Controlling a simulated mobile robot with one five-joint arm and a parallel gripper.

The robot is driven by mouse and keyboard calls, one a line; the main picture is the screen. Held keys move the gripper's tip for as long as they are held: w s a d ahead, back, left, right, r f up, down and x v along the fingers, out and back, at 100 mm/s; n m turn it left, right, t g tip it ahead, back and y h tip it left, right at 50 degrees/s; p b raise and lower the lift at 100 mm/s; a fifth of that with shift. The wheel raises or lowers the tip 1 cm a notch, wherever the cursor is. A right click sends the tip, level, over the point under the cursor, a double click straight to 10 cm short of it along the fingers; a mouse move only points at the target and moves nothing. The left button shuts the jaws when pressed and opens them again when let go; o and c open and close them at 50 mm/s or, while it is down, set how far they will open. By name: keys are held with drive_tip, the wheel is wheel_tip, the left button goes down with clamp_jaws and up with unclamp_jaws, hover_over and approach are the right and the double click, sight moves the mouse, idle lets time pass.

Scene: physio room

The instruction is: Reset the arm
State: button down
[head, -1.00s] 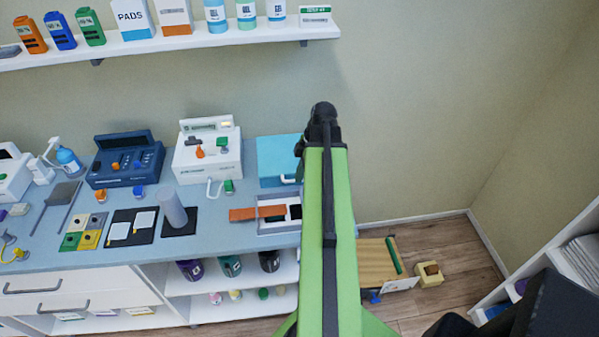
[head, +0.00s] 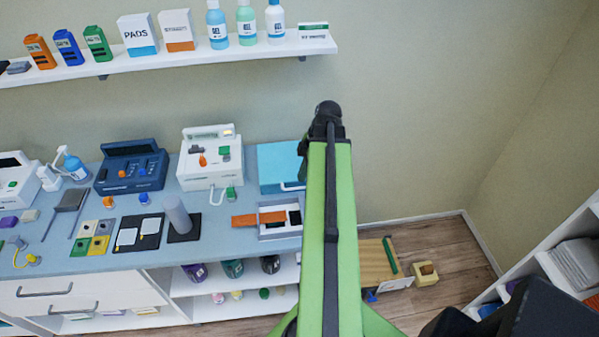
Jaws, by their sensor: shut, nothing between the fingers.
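My green arm (head: 330,220) rises through the middle of the head view, in front of the counter's right end. A black joint (head: 327,118) caps its upper end, seen against the bare wall. A small dark part shows at the left of this joint. I see no gripper fingers; they are hidden behind the arm or out of frame. No object is seen held.
A blue-grey counter (head: 75,262) carries a navy device (head: 130,167), a white device (head: 210,160) and a teal box (head: 280,167). A white shelf (head: 180,60) hangs above. A wooden item (head: 375,262) is on the floor. A white rack (head: 560,275) stands right.

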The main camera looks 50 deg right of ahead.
wheel_tip(320, 180, up, 6)
drive_tip(key=s+p, duration=0.2)
drive_tip(key=p, duration=0.2)
drive_tip(key=shift+d, duration=0.35)
drive_tip(key=shift+a, duration=0.1)
drive_tip(key=w+a+f+m+h+b, duration=0.1)
drive_tip(key=w+a+f+m+b, duration=0.2)
drive_tip(key=a, duration=1)
drive_tip(key=w+a+f+m+g+b, duration=0.1)
drive_tip(key=w+a+f+m+b, duration=0.2)
drive_tip(key=w+a, duration=0.4)
drive_tip(key=w+a+f+m+g+h+b, duration=0.1)
drive_tip(key=w+a+f+m+b, duration=0.2)
drive_tip(key=a, duration=1.6)
drive_tip(key=w+f+m, duration=0.1)
drive_tip(key=w, duration=0.1)
drive_tip(key=shift+w+f+h, duration=0.25)
drive_tip(key=shift+w+h, duration=0.05)
drive_tip(key=shift+w, duration=0.1)
